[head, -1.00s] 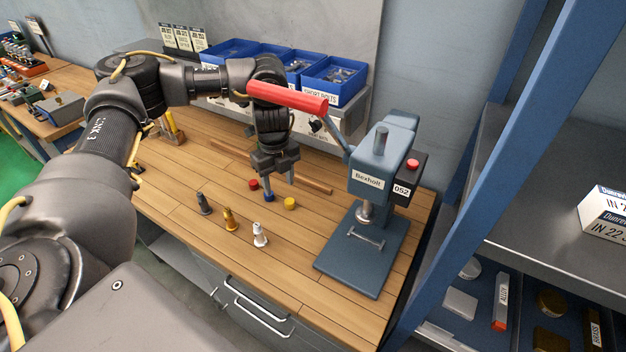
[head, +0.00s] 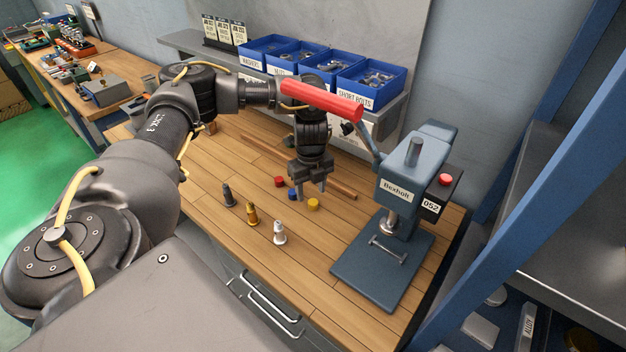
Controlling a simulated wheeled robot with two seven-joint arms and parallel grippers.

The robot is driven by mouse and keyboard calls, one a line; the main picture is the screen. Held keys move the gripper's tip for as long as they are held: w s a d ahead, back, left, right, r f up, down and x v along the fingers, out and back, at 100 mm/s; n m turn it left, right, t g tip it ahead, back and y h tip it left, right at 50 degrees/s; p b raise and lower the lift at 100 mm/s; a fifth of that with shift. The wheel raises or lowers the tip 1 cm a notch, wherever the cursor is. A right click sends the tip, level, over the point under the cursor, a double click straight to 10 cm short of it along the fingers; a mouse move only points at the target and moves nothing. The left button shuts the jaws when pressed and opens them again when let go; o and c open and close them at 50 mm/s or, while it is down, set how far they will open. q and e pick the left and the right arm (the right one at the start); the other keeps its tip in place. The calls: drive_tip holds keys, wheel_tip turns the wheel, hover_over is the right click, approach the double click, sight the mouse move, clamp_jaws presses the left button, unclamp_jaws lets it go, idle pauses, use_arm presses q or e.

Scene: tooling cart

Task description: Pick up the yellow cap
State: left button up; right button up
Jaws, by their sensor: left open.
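The yellow cap (head: 313,205) sits on the wooden bench top, right of the small blue cap (head: 292,194) and the red cap (head: 279,182). My left gripper (head: 311,192) is open and points down over the caps, with its fingertips at the far side of the yellow cap in the picture. One finger shows between the blue and yellow caps, the other just beyond the yellow cap's right side. The exact height of the fingertips is hard to tell. Nothing is between the fingers that I can see. My right gripper is not in view.
A dark bolt (head: 227,195), a brass bolt (head: 251,214) and a silver bolt (head: 279,232) stand in front of the caps. A blue press (head: 385,255) stands to the right, its red lever (head: 320,100) reaching over my arm area. Blue bins (head: 370,90) line the back shelf.

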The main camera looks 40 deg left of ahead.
sight(314, 203)
use_arm(q)
drive_tip(key=shift+d+f, duration=0.1)
drive_tip(key=f+p, duration=0.1)
drive_tip(key=f, duration=0.1)
drive_tip(key=f+p, duration=0.1)
drive_tip(key=f, duration=0.1)
drive_tip(key=shift+w+d, duration=0.15)
drive_tip(key=shift+w, duration=0.25)
drive_tip(key=shift+f, duration=0.5)
drive_tip(key=shift+s, duration=0.1)
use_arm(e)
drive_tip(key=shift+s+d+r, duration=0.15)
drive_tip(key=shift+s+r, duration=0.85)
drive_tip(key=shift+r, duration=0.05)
use_arm(q)
drive_tip(key=c, duration=1)
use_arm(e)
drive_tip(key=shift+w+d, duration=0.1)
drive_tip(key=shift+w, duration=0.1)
